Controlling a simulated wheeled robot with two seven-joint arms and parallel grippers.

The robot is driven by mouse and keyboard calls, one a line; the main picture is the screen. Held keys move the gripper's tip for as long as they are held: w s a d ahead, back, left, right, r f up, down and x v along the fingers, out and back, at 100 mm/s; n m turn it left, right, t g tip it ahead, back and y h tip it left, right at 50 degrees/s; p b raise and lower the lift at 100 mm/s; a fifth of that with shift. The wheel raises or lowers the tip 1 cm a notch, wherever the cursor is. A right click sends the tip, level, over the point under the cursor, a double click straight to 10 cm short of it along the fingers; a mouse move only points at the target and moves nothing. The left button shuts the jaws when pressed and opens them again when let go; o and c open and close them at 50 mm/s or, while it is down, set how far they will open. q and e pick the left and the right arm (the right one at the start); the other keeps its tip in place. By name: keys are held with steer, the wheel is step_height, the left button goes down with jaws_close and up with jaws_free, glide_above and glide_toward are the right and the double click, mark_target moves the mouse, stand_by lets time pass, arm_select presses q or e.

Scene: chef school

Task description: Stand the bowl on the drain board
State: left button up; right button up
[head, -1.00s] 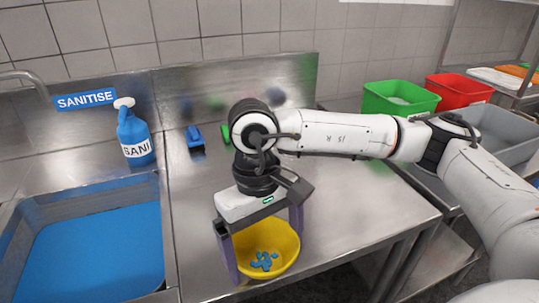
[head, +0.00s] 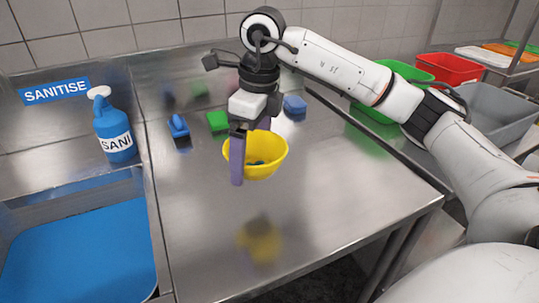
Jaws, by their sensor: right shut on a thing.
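The yellow bowl (head: 270,168) is upright or nearly so, with small blue pieces inside, partly hidden behind a finger. My right gripper (head: 247,152) is shut on the bowl, one purple finger in front of its near left side and the other further back. The bowl appears raised: its yellow reflection shows lower down on the metal. The steel drain board (head: 330,200) lies under it, to the right of the sink. My left gripper is not in view.
A blue-filled sink (head: 85,255) is at left, with a SANI bottle (head: 113,130) behind it. A blue brush (head: 178,127), a green item (head: 217,120) and a blue item (head: 295,105) lie at the back. Bins, including a red one (head: 447,70), stand right. The front board is clear.

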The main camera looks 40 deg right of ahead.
mark_target(254, 164)
steer(key=shift+w+d+r+m, duration=0.1)
steer(key=shift+w+d+m, duration=0.1)
steer(key=shift+m, duration=0.4)
steer(key=shift+w+d+r+m, duration=0.1)
steer(key=shift+w+d+m, duration=0.1)
steer(key=shift+m, duration=0.4)
step_height(254, 164, down, 5)
steer(key=shift+d+f, duration=0.1)
steer(key=shift+f, duration=0.05)
steer(key=shift+f+p, duration=0.3)
steer(key=shift+f, duration=2.15)
steer(key=o, duration=0.7)
steer(key=shift+o, duration=0.2)
steer(key=shift+r+p, duration=0.3)
steer(key=r, duration=0.4)
steer(key=s+r+b, duration=0.1)
steer(key=r, duration=0.6)
steer(key=shift+s+d+r+b, duration=0.2)
steer(key=shift+s+r+b, duration=0.05)
steer(key=shift+r+b, duration=0.1)
